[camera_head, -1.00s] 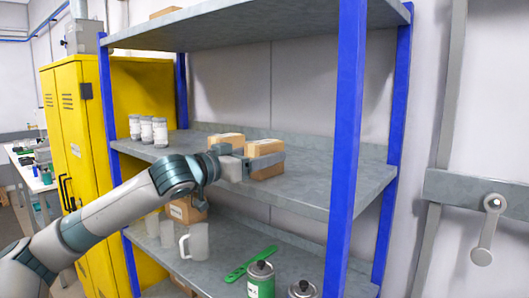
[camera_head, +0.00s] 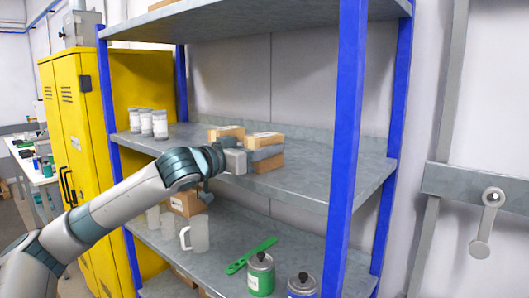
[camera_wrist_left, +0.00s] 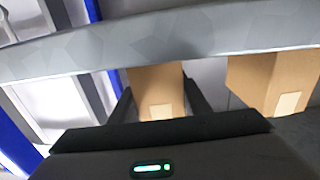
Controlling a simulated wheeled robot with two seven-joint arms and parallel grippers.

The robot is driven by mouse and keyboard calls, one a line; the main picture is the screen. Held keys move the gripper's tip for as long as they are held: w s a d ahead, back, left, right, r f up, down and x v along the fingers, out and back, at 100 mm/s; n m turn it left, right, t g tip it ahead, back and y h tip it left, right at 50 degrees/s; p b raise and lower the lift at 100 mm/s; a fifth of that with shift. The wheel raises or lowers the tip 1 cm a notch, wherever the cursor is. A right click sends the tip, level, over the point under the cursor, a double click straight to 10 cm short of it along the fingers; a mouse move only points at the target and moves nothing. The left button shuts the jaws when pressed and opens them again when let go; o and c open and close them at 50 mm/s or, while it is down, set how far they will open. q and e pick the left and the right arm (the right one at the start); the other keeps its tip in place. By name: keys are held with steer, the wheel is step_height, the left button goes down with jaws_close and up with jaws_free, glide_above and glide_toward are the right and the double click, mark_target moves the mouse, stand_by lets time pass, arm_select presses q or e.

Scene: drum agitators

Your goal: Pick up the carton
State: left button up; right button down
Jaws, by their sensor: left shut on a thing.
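Two brown cartons stand close together on the middle shelf (camera_head: 320,178) in the head view. My left gripper (camera_head: 266,153) is shut on the right-hand carton (camera_head: 268,139), with a grey finger across its near face. The other carton (camera_head: 227,132) stands just to its left and behind my gripper. In the left wrist view the held carton (camera_wrist_left: 157,90) sits between the two dark fingers, and the other carton (camera_wrist_left: 270,80) shows to the right, apart from it. I cannot make out a gap under the held carton. My right gripper is not in view.
White-lidded jars (camera_head: 147,122) stand at the shelf's left end. A blue post (camera_head: 346,120) rises in front at right. The middle shelf's right part is clear.

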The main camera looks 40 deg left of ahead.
mark_target(268, 136)
arm_select(q)
steer(key=shift+r, duration=0.15)
steer(key=shift+r, duration=0.75)
steer(key=r, duration=0.1)
steer(key=d+r+b, duration=0.1)
steer(key=r, duration=0.1)
steer(key=shift+s, duration=0.1)
steer(key=s+d+r+b, duration=0.2)
steer(key=d+r, duration=0.4)
steer(key=d, duration=0.4)
steer(key=shift+s+d, duration=0.15)
steer(key=shift+s, duration=0.2)
steer(key=shift+r, duration=0.1)
